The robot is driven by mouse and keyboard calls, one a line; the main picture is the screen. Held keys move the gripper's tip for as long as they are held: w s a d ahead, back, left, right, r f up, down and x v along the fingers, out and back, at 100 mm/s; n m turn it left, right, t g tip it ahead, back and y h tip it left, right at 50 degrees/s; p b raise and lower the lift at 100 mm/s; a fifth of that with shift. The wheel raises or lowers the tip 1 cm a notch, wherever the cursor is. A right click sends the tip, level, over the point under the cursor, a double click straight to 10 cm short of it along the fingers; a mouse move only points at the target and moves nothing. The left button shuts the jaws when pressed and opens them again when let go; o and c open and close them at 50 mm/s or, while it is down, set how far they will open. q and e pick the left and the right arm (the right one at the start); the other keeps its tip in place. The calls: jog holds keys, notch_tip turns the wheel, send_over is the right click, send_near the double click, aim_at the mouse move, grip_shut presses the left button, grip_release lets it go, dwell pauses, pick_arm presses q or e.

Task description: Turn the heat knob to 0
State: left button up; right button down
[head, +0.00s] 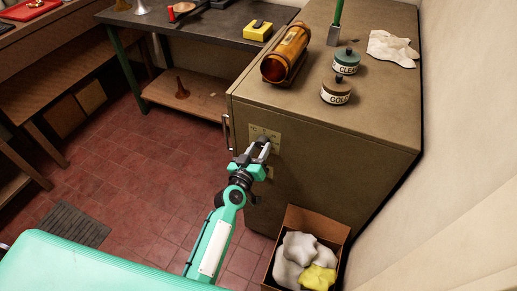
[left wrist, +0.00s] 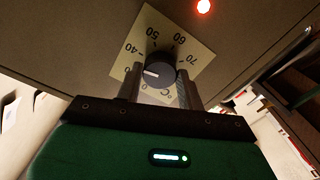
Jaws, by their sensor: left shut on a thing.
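The heat knob (left wrist: 160,72) is a dark round dial on a cream plate (left wrist: 178,42) marked 40, 50, 60, 70 and °C. Its white pointer points left in the left wrist view, toward a partly hidden mark that looks like 0 beside my finger. My left gripper (left wrist: 158,80) is shut on the knob, one finger on each side. In the head view, my left gripper (head: 262,147) is at the plate (head: 255,131) on the cabinet side, and hides the knob there.
The tan cabinet (head: 360,165) carries a brass cylinder (head: 285,55), two labelled jars (head: 346,62) and a white cloth (head: 392,48). A box of rags (head: 335,240) stands on the floor at the cabinet's foot. A red light (left wrist: 204,6) glows above the plate.

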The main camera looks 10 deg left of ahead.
pick_arm(q)
jog(key=shift+n, duration=1.4)
jog(key=n+p, duration=0.1)
jog(key=n, duration=0.2)
jog(key=shift+n, duration=0.3)
jog(key=n, duration=0.3)
jog(key=shift+n, duration=0.3)
jog(key=n, duration=0.4)
jog(key=shift+n, duration=0.8)
pick_arm(e)
jog(key=shift+s+a+r, duration=0.2)
jog(key=shift+r, duration=0.5)
pick_arm(q)
jog(key=o, duration=1)
pick_arm(e)
jog(key=shift+d, duration=0.25)
